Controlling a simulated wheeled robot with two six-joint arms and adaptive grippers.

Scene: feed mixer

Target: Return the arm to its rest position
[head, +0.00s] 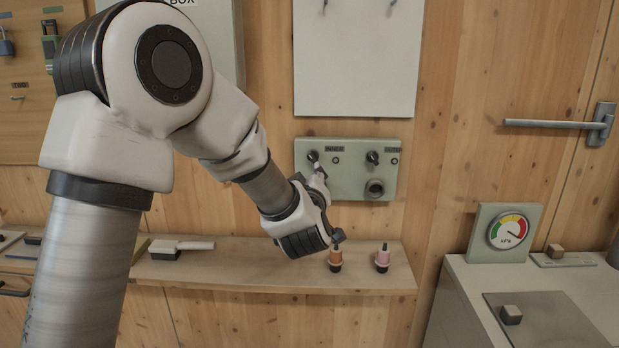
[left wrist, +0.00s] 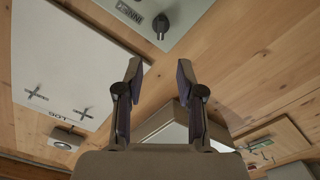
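My left arm comes in from the left in the head view and reaches across to the wall. My left gripper (head: 329,204) is in front of the lower left part of the green-grey control panel (head: 350,190), above the shelf. In the left wrist view its two fingers (left wrist: 159,72) stand apart with nothing between them. My right gripper is in neither view.
A white board (head: 355,60) hangs above the panel. At right, a pressure gauge (head: 508,231) stands on a counter (head: 455,270) near a door handle (head: 560,124).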

